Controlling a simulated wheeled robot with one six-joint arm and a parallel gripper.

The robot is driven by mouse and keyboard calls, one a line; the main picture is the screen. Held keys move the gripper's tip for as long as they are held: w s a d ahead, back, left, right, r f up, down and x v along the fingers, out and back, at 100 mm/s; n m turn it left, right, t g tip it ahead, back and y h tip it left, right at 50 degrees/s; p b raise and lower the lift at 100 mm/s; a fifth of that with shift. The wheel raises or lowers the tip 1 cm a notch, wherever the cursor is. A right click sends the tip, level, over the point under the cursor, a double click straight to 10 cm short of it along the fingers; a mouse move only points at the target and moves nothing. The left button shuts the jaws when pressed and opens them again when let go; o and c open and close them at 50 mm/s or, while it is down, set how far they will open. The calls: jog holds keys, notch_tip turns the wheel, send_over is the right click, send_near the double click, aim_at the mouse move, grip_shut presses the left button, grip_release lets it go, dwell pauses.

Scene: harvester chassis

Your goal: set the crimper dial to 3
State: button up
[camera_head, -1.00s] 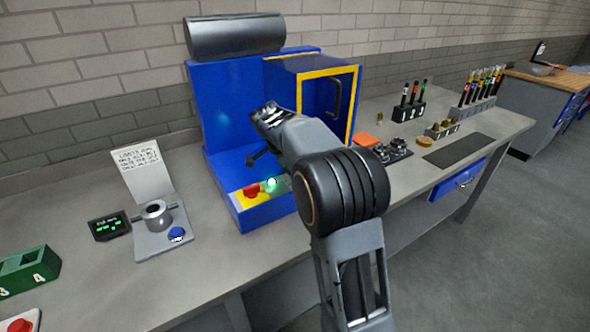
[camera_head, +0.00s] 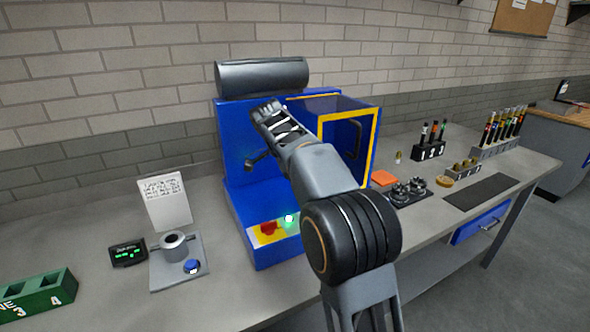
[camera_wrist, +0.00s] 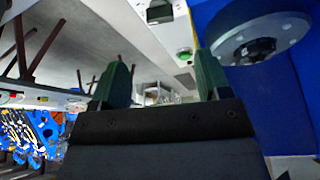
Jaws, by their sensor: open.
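The blue crimper (camera_head: 233,150) stands on the bench against the wall, with a black cylinder (camera_head: 262,76) on top and a yellow-framed guard (camera_head: 348,120) at its right. My gripper (camera_head: 272,118) is in front of its upper blue face, open with nothing between the fingers. In the wrist view a round grey dial-like disc (camera_wrist: 262,40) with a dark centre is on a blue face, right of the two green fingers (camera_wrist: 162,80) and apart from them. I cannot read any numbers on it. In the head view my gripper and forearm hide part of the crimper's face.
A red button (camera_head: 268,228) and a green light (camera_head: 289,218) are on the crimper's base. A black lever (camera_head: 256,161) sticks out under my gripper. Left are a metal cup fixture (camera_head: 174,243), a card (camera_head: 166,199) and a small display (camera_head: 128,253). Bare bench lies in front.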

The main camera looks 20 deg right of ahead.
jog(key=shift+v, duration=1.15)
